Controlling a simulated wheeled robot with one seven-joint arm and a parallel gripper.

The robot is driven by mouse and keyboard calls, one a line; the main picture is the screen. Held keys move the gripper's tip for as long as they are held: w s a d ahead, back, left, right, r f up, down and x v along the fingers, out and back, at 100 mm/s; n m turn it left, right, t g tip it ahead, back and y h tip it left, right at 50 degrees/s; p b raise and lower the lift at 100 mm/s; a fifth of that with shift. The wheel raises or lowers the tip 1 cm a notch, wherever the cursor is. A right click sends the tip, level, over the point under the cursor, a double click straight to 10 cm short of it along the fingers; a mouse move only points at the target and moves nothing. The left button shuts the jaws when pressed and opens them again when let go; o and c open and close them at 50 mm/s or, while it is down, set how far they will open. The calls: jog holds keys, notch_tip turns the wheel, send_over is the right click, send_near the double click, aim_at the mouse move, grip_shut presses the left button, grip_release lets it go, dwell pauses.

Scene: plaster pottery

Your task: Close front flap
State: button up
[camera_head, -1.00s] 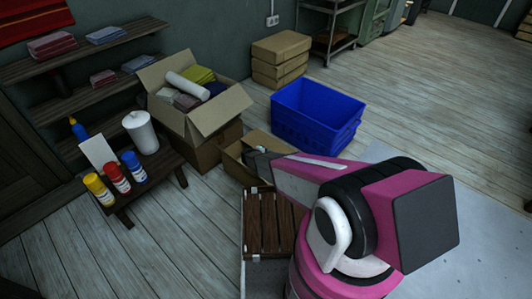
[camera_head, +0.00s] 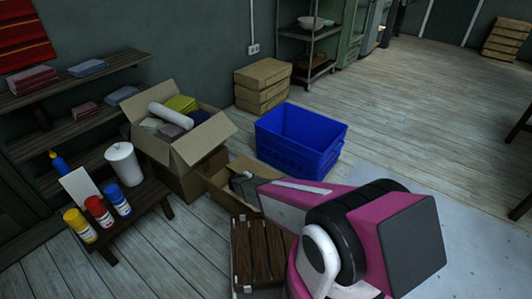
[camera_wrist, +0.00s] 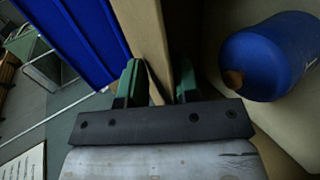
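A low open cardboard box (camera_head: 219,186) stands on the floor in front of the blue crate. My gripper (camera_head: 243,182) is over this box, and my arm hides much of it. In the wrist view the green fingers of my gripper (camera_wrist: 158,85) are apart, one on each side of a thin cardboard panel (camera_wrist: 142,28) seen edge-on. I cannot tell whether this panel is a flap or a side wall, nor whether a finger touches it. A blue bottle (camera_wrist: 272,58) lies to the right of the panel, apparently inside the box.
The blue crate (camera_head: 290,150) stands just behind the box. A wooden slatted crate (camera_head: 258,255) is in front. A filled carton (camera_head: 205,150) and a low bench (camera_head: 150,200) with bottles stand left. Open floor (camera_head: 410,110) extends right.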

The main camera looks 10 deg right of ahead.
aim_at(260, 172)
jog(key=r, duration=0.4)
jog(key=w+d+r, duration=0.1)
jog(key=r, duration=0.1)
jog(key=shift+r, duration=0.1)
jog(key=shift+w+d+r+g+y, duration=0.45)
jog(key=shift+r+g+y, duration=0.1)
jog(key=shift+r, duration=0.15)
jog(key=shift+w+d+r+g+y, duration=0.4)
jog(key=shift+r+g+y, duration=0.15)
jog(key=shift+r, duration=0.15)
jog(key=w+d+r+g+y, duration=0.2)
jog(key=w+d+g+y, duration=0.7)
jog(key=w+d, duration=0.1)
jog(key=v, duration=0.9)
jog(key=shift+w+d+r, duration=0.2)
jog(key=shift+w+r, duration=0.05)
jog(key=shift+r, duration=0.05)
jog(key=x, duration=0.9)
jog(key=shift+s+a, duration=0.35)
